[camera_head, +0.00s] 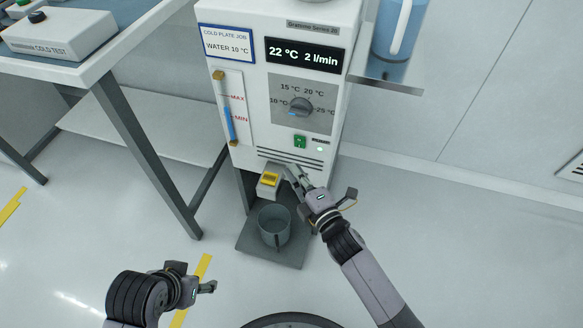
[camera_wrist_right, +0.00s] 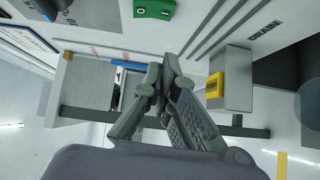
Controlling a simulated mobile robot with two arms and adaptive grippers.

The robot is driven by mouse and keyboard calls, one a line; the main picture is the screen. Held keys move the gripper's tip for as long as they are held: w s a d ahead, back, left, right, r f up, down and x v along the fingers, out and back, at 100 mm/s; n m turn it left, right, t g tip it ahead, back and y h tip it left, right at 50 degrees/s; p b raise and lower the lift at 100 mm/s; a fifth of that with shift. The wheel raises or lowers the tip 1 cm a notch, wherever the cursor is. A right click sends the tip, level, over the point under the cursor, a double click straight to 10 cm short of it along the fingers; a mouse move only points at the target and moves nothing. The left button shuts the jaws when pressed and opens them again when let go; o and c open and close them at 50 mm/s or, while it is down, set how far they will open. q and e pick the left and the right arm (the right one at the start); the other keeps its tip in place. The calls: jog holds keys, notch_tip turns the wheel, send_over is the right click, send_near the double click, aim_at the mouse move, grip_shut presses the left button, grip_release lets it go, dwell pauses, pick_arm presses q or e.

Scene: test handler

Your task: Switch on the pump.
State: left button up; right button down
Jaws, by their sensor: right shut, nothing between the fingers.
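The white chiller unit (camera_head: 262,120) stands in the middle of the head view. Its display (camera_head: 304,57) reads 22 °C and 2 l/min. A green switch (camera_head: 300,142) sits low on its front panel; it also shows at the top of the right wrist view (camera_wrist_right: 153,8). I cannot tell the switch's position. My right gripper (camera_head: 300,176) is shut and empty, below the switch and in front of the vent slots. Its fingertips meet in the right wrist view (camera_wrist_right: 160,72), apart from the switch. My left gripper (camera_head: 203,287) is low at left, far from the unit; its opening is unclear.
A yellow-topped drain tap (camera_head: 269,179) is just left of my right gripper. A bench (camera_head: 110,60) is at left.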

jog(key=v, duration=0.8)
jog(key=shift+s+d+f+p, duration=0.2)
jog(key=shift+d+f+p, duration=0.25)
jog(key=shift+f, duration=0.1)
